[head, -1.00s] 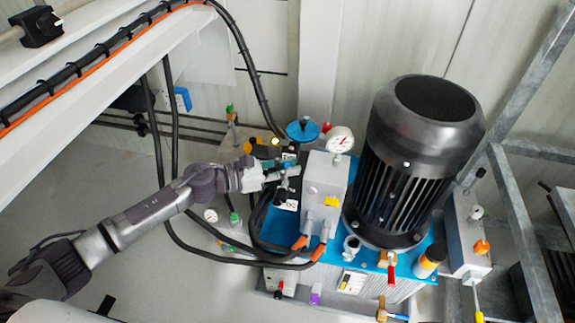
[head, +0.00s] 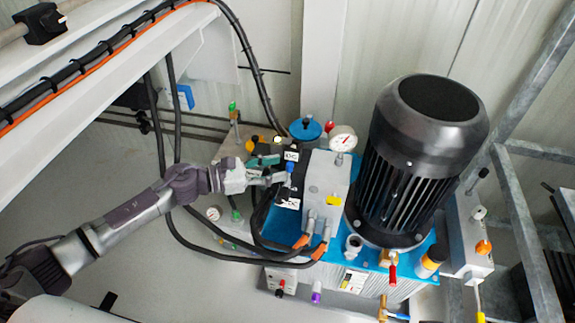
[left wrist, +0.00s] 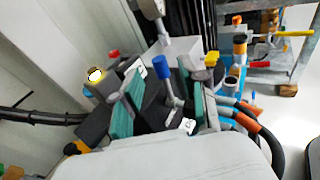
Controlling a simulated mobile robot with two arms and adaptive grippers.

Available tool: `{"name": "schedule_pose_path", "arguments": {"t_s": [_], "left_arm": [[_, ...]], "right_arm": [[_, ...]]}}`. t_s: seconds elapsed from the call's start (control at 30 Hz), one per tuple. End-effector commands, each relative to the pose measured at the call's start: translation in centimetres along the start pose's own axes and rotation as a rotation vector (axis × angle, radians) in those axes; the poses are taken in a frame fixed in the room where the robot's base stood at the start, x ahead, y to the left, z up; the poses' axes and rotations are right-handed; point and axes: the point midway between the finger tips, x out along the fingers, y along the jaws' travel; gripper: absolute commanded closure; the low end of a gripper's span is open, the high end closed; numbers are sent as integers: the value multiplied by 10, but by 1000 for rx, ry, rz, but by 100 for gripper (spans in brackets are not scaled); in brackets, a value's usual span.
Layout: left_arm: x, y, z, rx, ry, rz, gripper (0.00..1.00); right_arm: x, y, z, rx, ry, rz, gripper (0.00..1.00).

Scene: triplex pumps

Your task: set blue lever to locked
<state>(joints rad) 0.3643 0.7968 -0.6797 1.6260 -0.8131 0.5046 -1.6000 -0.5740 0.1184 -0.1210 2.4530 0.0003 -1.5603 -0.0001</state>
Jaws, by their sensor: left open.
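The blue lever (head: 290,167) stands on a black block at the left side of the pump unit, between a white label above it and a white label (head: 289,203) below it. In the left wrist view its blue grip (left wrist: 162,67) on a grey stem shows between my two teal-padded fingers. My left gripper (head: 272,172) is open around or just beside the lever; contact cannot be told. The label print is too small to read. My right gripper is not in view.
A grey block with a pressure gauge (head: 343,139) and a large black motor (head: 424,130) stand right of the lever. A blue round cap (head: 305,129) is just above. Black hoses (head: 190,225) loop below my left arm. Another blue handle (head: 185,97) is on the wall pipes.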

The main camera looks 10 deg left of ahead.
Motion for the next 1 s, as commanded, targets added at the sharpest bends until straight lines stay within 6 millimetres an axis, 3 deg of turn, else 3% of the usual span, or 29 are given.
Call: {"name": "schedule_pose_path", "arguments": {"t_s": [0.1,0.33,0.5,0.77,0.9,1.0], "left_arm": [[-28,-1,-2,-2,4,0,57],[-65,0,-1,-2,2,0,57],[-76,-1,0,0,0,-2,57],[-76,0,0,1,0,-2,57],[-77,2,-1,-36,-2,-9,80],[-81,8,-2,-160,-4,-39,97]], "right_arm": [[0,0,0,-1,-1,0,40],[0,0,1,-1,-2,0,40],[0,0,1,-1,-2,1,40],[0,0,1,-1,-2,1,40],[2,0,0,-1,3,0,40],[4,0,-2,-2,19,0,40]]}}
